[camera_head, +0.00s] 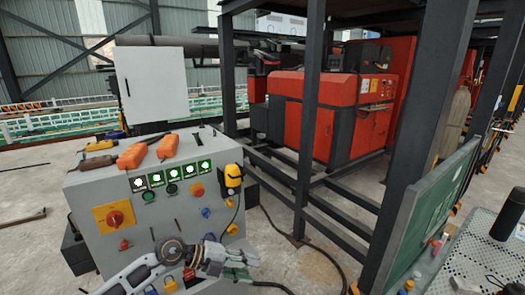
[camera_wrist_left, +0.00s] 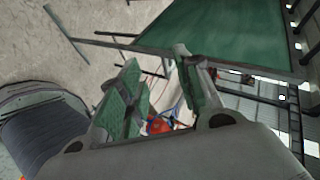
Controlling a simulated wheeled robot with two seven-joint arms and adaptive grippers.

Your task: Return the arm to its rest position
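My left arm (camera_head: 143,270) comes in at the bottom left of the head view, in front of the grey control cabinet. My left gripper (camera_head: 238,262) is low in front of the cabinet's lower right part. Whether it touches the cabinet cannot be told. In the left wrist view the two fingers with green pads (camera_wrist_left: 157,70) stand apart with a gap between them, and nothing is held. My right arm and gripper are not in view.
The grey control cabinet (camera_head: 147,217) has buttons, a rotary switch and orange tools (camera_head: 133,155) on top. A yellow pendant (camera_head: 233,178) hangs at its right side. Dark steel posts (camera_head: 310,120) and a green panel (camera_head: 430,215) stand right. A perforated table (camera_head: 480,255) is at bottom right.

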